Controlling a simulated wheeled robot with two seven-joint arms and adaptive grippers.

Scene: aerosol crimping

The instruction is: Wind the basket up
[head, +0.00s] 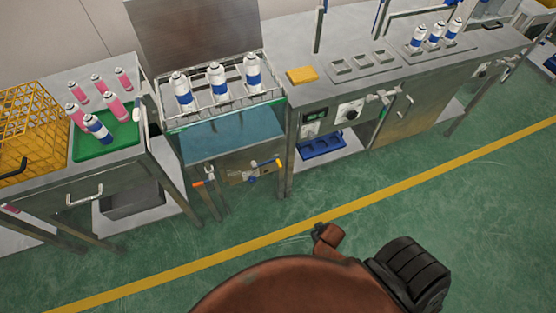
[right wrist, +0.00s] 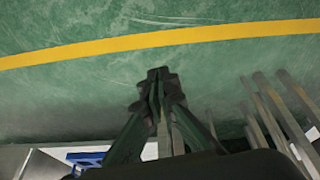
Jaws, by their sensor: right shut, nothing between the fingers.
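The wire basket (head: 204,112) holds three white-and-blue aerosol cans (head: 217,82) standing upright. It sits at the top rear of a bath (head: 232,138) with a teal surface, and appears to be above that surface. On the bath's front are a part with an orange end (head: 199,184), another with a yellow-orange end (head: 278,163) and a small blue-and-metal fitting (head: 252,178); which one is the winding handle is hard to tell. My right gripper (right wrist: 158,76) is shut and empty over the green floor in the right wrist view, apart from the basket. My left gripper is not in view.
Left of the bath, a table carries a yellow crate (head: 30,115) and a green tray (head: 105,143) with cans. To the right, a steel bench (head: 410,75) has a yellow block (head: 302,75) and more cans. The floor (head: 380,190) in front is clear, crossed by a yellow line.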

